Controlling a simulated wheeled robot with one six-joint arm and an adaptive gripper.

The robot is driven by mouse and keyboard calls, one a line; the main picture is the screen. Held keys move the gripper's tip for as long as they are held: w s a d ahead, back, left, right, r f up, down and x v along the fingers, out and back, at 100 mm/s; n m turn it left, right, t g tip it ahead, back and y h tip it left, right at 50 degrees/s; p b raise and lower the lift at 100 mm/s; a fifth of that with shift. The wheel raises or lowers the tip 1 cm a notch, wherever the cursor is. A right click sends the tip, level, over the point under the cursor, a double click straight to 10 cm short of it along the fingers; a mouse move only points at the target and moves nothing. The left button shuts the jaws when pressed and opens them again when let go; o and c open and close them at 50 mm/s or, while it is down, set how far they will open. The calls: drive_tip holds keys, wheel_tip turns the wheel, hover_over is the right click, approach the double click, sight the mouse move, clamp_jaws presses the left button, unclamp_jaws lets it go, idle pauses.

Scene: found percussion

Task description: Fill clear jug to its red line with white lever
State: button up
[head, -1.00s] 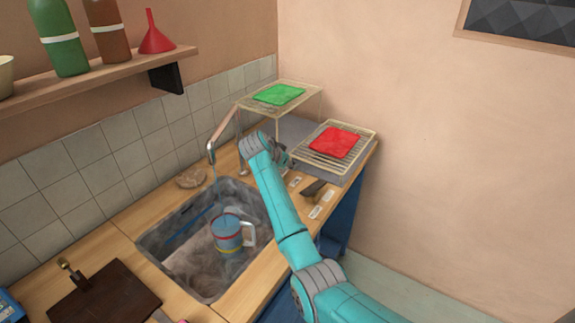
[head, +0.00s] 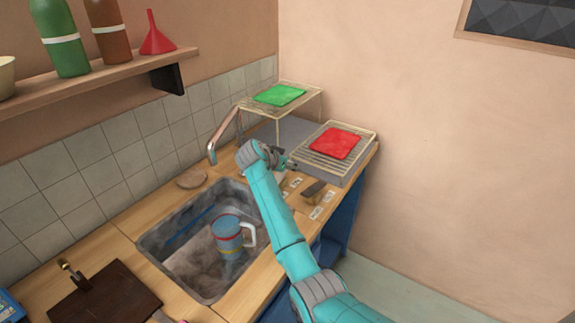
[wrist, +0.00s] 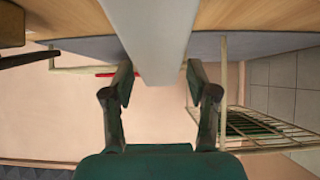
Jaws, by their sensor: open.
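The clear jug (head: 228,228) stands in the sink with its pale handle to the right.
A dark lever (head: 313,189) and several labels (head: 316,212) are on the counter right of my arm. A wire rack (head: 312,166) with a red cloth and a raised rack (head: 300,105) with a green cloth stand behind. The sink (head: 170,240) lies left of my arm.

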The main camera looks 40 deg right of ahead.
drive_tip(key=v, duration=1.2)
drive_tip(key=shift+w+f, duration=0.1)
